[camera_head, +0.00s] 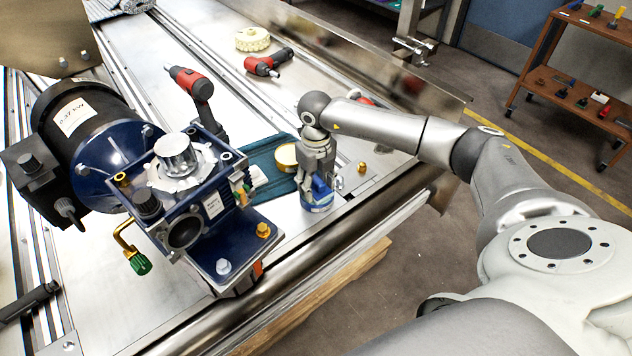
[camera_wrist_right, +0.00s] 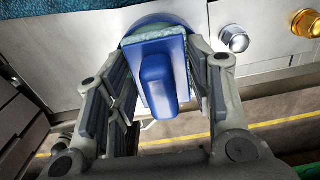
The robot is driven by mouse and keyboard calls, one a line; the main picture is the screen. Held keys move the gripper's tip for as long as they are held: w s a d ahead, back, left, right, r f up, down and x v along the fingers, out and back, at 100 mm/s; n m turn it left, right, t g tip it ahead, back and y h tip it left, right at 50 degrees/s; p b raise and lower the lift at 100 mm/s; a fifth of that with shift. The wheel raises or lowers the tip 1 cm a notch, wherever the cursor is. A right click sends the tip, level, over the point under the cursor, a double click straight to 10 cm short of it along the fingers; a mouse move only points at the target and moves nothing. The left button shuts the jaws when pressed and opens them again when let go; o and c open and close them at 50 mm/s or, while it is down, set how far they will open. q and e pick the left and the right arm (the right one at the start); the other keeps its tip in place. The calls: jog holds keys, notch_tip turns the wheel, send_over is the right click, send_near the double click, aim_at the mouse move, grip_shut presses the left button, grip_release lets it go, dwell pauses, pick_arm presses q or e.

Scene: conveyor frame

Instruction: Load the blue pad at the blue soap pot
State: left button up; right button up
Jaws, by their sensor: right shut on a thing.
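My right gripper (camera_head: 318,178) is shut on the blue pad (camera_head: 321,187), near the table's front edge. In the right wrist view the blue pad (camera_wrist_right: 163,75) shows its raised blue grip between my fingers, with a pale green layer at its edge. The blue soap pot (camera_head: 317,204) stands upright on the metal table directly below the gripper. Its round blue rim (camera_wrist_right: 150,22) shows behind the pad in the wrist view. The pad is at the pot's mouth; I cannot tell whether it touches what is inside. My left gripper is not in view.
A blue gearbox with a black motor (camera_head: 85,130) stands at the left. A teal cloth (camera_head: 268,160) and a round tan-lidded tin (camera_head: 287,156) lie beside the gripper. Brass and silver bolts (camera_wrist_right: 235,38) are close to the pot. Red-black power tools (camera_head: 268,63) lie farther back.

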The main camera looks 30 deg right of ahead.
aim_at(317, 178)
jog(key=shift+r+p, duration=2.1)
jog(key=shift+r, duration=1.25)
jog(key=shift+c, duration=0.2)
jog(key=shift+f, duration=0.1)
